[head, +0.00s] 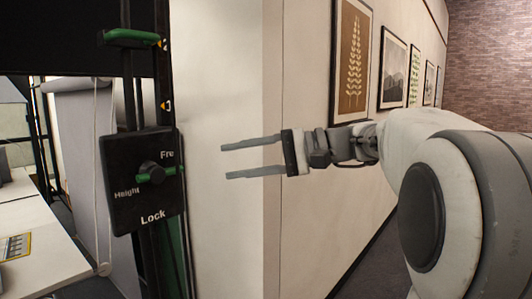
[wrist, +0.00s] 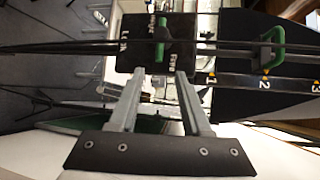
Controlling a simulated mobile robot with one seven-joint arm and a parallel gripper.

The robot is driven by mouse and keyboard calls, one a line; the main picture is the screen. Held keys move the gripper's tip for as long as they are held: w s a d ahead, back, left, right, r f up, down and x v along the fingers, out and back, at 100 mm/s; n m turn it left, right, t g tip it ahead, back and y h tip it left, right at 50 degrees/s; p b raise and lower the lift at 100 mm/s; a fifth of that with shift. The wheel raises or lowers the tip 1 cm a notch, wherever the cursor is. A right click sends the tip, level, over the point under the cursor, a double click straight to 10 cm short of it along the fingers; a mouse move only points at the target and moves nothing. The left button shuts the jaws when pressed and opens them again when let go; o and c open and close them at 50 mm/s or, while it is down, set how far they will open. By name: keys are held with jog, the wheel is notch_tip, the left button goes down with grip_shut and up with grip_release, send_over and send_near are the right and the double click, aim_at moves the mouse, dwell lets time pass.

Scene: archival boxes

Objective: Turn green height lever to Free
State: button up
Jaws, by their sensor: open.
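The green height lever (head: 168,172) sits on a black plate (head: 122,200) marked Height, Fre(e) and Lock, at the left in the head view. The lever lies nearly level across its dark knob, between the Free mark above and the Lock mark below. My gripper (head: 226,161) is open and empty, to the right of the plate and apart from it, its fingers pointing left. In the wrist view, the lever (wrist: 162,38) is a green bar on the plate (wrist: 135,60), beyond my open fingertips (wrist: 159,75) and roughly in line with the gap between them.
A green handle (head: 130,38) stands above the plate on the same black post; it also shows in the wrist view (wrist: 272,46). A white wall (head: 225,100) with framed pictures is close behind my gripper. A white table (head: 40,265) is at lower left.

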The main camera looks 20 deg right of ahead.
jog(key=v, duration=0.6)
jog(key=shift+d, duration=0.3)
jog(key=shift+s, duration=0.1)
